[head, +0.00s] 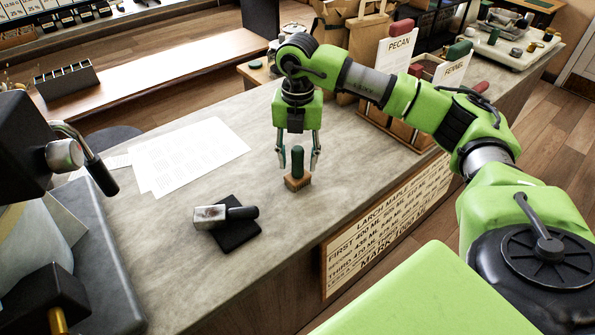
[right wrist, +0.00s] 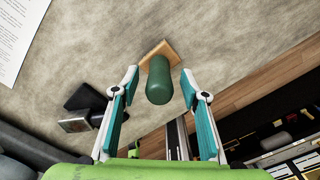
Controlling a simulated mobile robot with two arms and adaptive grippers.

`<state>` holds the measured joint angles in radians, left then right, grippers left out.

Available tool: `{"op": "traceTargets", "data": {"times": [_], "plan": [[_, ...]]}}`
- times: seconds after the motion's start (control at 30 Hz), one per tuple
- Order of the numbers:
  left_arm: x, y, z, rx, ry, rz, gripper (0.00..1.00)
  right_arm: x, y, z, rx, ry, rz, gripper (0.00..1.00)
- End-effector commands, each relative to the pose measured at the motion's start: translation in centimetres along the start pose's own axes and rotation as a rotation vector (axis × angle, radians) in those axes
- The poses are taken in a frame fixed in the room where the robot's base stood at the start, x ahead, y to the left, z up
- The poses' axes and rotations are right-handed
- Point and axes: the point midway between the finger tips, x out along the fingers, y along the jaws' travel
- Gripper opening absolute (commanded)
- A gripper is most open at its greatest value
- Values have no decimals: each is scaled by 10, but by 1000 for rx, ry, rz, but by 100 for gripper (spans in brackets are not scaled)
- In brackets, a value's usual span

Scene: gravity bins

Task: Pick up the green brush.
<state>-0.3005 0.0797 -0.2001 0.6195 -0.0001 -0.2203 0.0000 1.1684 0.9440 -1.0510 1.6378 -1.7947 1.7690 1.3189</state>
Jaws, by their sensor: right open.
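The green brush (head: 297,163) stands upright on the grey counter, with a dark green cylindrical handle above a small wooden base. My right gripper (head: 298,166) is open and points down over it, with one finger on each side of the handle. In the right wrist view the brush (right wrist: 159,82) shows between the two fingertips (right wrist: 160,77), with a gap on both sides. Its wooden base (right wrist: 160,50) rests on the counter. I do not see my left gripper.
A black pad (head: 238,237) with a metal tool with a black handle (head: 210,217) lies nearer on the counter (head: 180,285). White printed sheets (head: 195,155) lie to the left. Bins with PECAN (head: 398,45) and FENNEL labels stand behind right. A lettered sign (head: 385,225) covers the counter front.

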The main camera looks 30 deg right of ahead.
Motion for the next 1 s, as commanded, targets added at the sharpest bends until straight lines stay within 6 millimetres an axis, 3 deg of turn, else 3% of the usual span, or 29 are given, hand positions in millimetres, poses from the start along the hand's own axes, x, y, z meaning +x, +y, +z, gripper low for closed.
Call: {"op": "traceTargets", "data": {"times": [0.03,0.2,0.47,0.63,1.0], "plan": [[-8,0,-1,0,0,0,40,5,0,1,0,4,-3,41],[-11,0,-1,0,0,0,40,26,1,2,-1,2,-1,41],[-11,0,-1,0,0,0,40,30,1,2,-2,1,1,41],[-11,0,-1,0,1,0,40,30,1,2,-2,1,1,0],[-10,0,-2,0,1,0,40,28,2,2,-2,-1,2,0]]}}
